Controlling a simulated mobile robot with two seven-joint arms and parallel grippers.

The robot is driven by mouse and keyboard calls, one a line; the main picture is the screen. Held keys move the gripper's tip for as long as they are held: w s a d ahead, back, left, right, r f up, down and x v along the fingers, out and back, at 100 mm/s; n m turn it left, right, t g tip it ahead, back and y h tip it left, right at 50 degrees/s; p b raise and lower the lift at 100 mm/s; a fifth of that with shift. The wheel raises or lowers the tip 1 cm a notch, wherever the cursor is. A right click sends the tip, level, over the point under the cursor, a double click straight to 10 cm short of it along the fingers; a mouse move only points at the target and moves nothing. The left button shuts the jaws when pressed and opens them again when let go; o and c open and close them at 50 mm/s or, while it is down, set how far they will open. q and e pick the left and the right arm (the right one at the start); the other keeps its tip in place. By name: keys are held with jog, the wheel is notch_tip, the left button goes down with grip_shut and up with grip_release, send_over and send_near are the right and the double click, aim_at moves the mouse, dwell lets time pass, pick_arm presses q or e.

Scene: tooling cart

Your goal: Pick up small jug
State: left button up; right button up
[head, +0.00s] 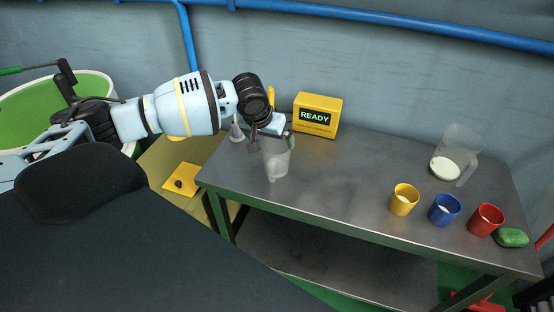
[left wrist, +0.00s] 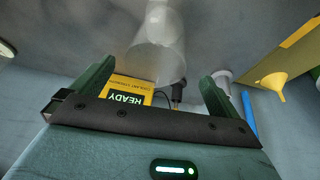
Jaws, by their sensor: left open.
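The small jug (head: 278,162) is translucent and stands upright near the left end of the grey tabletop. My left gripper (head: 271,138) is open at the jug's upper part and hides some of its top in the head view. In the left wrist view the jug (left wrist: 160,50) appears upside down, between and beyond the two green fingers. I cannot tell whether either finger touches it. A larger clear jug (head: 463,147) with white contents stands at the far right. My right gripper is not in view.
Yellow (head: 404,201), blue (head: 444,210) and red (head: 486,220) cups and a green object (head: 512,238) line the right front. The table's middle is clear.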

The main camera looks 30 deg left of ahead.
aim_at(276, 147)
pick_arm(q)
jog(key=shift+d+b+x, duration=0.15)
jog(key=shift+x, duration=1.25)
jog(key=shift+d+b+x, duration=0.15)
jog(key=shift+x, duration=1.3)
jog(key=shift+w, duration=0.15)
jog(key=shift+c, duration=0.4)
jog(key=shift+r, duration=0.1)
jog(key=c, duration=1)
